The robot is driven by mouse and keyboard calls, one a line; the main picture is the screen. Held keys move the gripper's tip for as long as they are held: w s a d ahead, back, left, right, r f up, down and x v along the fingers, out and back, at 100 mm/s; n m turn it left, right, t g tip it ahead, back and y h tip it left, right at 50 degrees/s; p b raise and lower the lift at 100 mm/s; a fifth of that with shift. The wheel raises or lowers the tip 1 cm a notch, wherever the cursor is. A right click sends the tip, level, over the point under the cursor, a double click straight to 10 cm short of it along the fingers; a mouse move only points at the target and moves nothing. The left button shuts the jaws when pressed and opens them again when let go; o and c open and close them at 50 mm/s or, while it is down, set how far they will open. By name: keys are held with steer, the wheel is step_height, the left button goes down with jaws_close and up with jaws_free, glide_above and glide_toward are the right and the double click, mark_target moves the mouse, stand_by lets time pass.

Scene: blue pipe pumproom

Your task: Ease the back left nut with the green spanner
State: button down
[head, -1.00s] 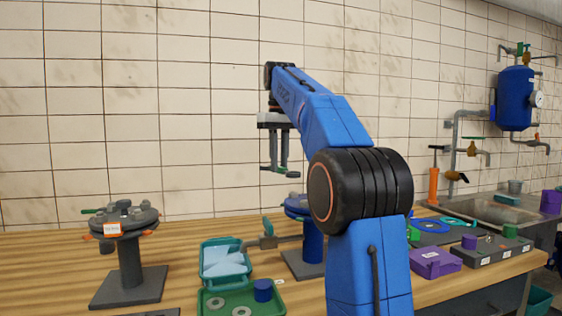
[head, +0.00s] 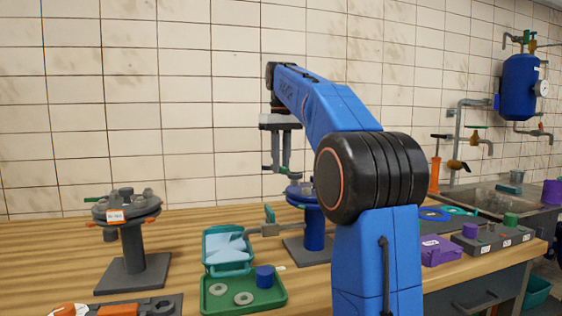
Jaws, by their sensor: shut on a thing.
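My gripper (head: 281,170) points down at the picture's centre, its fingers shut on a slim, dark piece at their tips. It appears to be the green spanner, though little of its colour shows. The gripper is just above and left of a blue round flange (head: 296,191) on a blue post, mostly hidden by my arm; its nuts cannot be made out. A grey round flange (head: 127,208) with several bolts or nuts on top stands on a post at the left. It has a white-and-orange label, a green piece at its left and orange pieces at its edge.
A teal box (head: 228,272) and a green tray (head: 214,305) with two washers and a blue cylinder lie in front. A pipe with a green valve handle (head: 269,213) sits beside the blue post. An orange tool (head: 118,310) lies front left. A purple box (head: 440,251) is right.

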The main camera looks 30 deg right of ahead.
steer(key=shift+f, duration=1)
steer(key=s+a+n, duration=0.7)
steer(key=s+n, duration=0.1)
steer(key=n, duration=1.2)
steer(key=shift+s, duration=0.35)
steer(key=shift+f, duration=0.1)
steer(key=shift+r, duration=0.4)
stand_by(0.3)
steer(key=shift+r, duration=1.65)
